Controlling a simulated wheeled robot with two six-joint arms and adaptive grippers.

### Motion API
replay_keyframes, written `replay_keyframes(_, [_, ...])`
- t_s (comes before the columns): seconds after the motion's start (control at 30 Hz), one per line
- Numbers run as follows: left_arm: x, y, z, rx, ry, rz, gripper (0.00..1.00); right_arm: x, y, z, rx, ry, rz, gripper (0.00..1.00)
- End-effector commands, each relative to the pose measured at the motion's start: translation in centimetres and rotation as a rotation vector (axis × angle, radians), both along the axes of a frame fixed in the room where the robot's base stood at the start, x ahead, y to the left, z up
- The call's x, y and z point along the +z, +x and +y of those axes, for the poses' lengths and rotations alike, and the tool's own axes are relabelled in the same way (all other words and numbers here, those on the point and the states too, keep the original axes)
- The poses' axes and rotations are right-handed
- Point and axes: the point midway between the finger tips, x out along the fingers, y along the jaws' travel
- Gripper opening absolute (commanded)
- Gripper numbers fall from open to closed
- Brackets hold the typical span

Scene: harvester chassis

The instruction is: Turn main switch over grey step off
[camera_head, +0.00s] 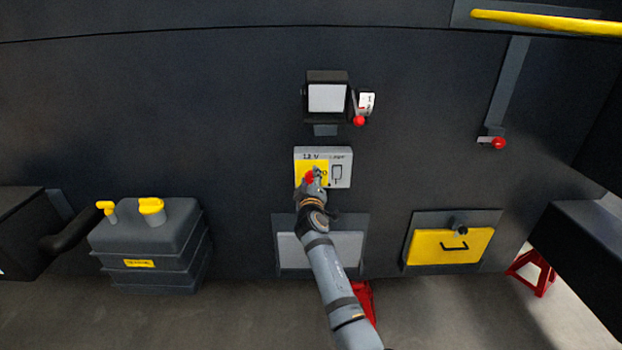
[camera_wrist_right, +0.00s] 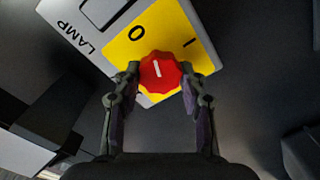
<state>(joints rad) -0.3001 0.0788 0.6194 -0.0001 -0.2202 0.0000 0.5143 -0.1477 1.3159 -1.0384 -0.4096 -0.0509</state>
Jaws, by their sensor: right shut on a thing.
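The main switch is a red knob (camera_head: 309,177) on a grey and yellow plate (camera_head: 341,157) on the dark chassis wall, above the light grey step panel (camera_head: 345,249). My right gripper (camera_head: 314,179) is at the knob. In the right wrist view, my right gripper (camera_wrist_right: 161,81) has its fingers on both sides of the red knob (camera_wrist_right: 160,72) and is shut on it. The knob's white mark lies between the plate's 0 and I, roughly upright in that picture. My left gripper is not in view.
A grey-framed display box (camera_head: 327,97) and a red-tipped lever (camera_head: 359,120) are above the plate. Another red-tipped lever (camera_head: 498,143) is at right. A yellow panel (camera_head: 450,246) is at lower right, a dark tank (camera_head: 150,252) at lower left. The wall beside the plate is clear.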

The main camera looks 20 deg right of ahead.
Motion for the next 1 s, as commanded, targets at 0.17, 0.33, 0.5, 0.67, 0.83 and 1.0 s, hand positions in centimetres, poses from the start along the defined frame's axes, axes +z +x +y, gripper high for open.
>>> replay_keyframes(0.17, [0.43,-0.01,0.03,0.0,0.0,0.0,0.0,0.04,0.01,0.08,0.001,-0.14,0.04,0.1])
replay_keyframes(0.33, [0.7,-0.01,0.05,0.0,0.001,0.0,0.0,-0.04,0.03,0.11,0.002,-0.249,0.071,0.1])
replay_keyframes(0.5, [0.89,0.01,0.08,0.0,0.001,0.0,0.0,-0.12,0.04,0.12,0.001,-0.328,0.094,0.1])
replay_keyframes(0.67, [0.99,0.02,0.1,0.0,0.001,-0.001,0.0,-0.16,0.03,0.13,0.001,-0.371,0.106,0.1])
replay_keyframes(0.83, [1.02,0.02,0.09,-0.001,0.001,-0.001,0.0,-0.2,0.03,0.13,0.001,-0.392,0.112,0.1])
replay_keyframes(1.0, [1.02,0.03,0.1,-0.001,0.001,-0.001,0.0,-0.22,0.03,0.13,0.001,-0.397,0.114,0.1])
